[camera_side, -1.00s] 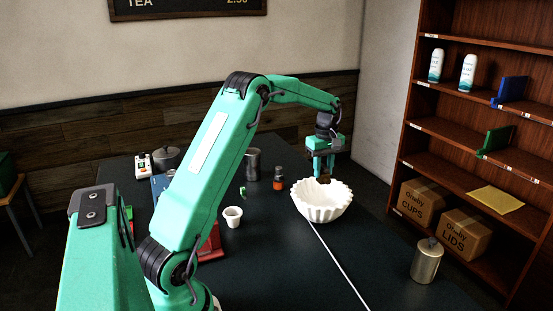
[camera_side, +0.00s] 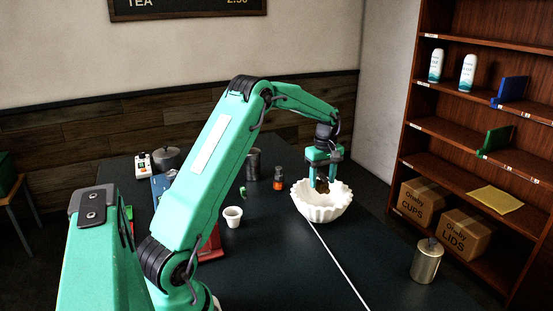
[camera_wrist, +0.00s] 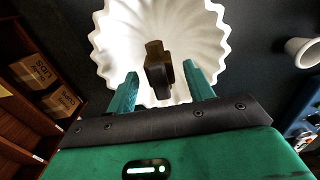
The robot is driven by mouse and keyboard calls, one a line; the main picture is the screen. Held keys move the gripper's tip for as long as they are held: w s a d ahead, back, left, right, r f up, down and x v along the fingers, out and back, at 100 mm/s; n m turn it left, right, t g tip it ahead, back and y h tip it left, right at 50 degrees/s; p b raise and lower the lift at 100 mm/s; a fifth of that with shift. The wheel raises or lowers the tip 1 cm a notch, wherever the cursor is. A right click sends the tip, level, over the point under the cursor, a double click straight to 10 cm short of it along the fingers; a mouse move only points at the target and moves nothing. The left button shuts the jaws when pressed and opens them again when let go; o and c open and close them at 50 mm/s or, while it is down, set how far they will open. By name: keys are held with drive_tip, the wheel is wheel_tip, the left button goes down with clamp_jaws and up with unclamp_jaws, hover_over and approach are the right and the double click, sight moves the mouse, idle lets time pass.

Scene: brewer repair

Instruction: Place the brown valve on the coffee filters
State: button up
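The brown valve (camera_side: 321,186) is inside the white fluted coffee filters (camera_side: 309,212), low in the bowl. In the wrist view the valve (camera_wrist: 157,68) stands out against the white filters (camera_wrist: 113,60), between and just beyond my fingertips. My gripper (camera_side: 322,180) points down into the filters' opening. In the wrist view its two green fingers (camera_wrist: 159,72) are spread, with a gap on each side of the valve. The valve's underside is hidden, so I cannot tell exactly how it rests.
A small white cup (camera_side: 232,217), an orange-and-black bottle (camera_side: 278,179) and a grey canister (camera_side: 253,164) stand left of the filters. A metal canister (camera_side: 426,261) stands at the right edge of the dark table. Shelves (camera_side: 455,144) rise on the right.

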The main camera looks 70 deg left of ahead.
sight(324, 177)
drive_tip(key=shift+r, duration=0.1)
wheel_tip(324, 177, up, 12)
idle(0.9)
idle(0.4)
drive_tip(key=s+d+r+m+t, duration=0.1)
drive_tip(key=s+d+r+m, duration=0.35)
drive_tip(key=d, duration=0.35)
drive_tip(key=s+d+r+m+t, duration=0.2)
drive_tip(key=s+d+r+m, duration=0.15)
drive_tip(key=s+d, duration=0.35)
drive_tip(key=s+d+f+m+t, duration=0.1)
drive_tip(key=s+d+f+m, duration=0.2)
drive_tip(key=s+d+m, duration=0.2)
drive_tip(key=s+d+f+m+t, duration=0.1)
drive_tip(key=s+d+f+m, duration=0.2)
drive_tip(key=s, duration=0.7)
drive_tip(key=d+m, duration=0.2)
drive_tip(key=d, duration=0.1)
drive_tip(key=shift+f+t, duration=0.25)
drive_tip(key=shift+t, duration=0.05)
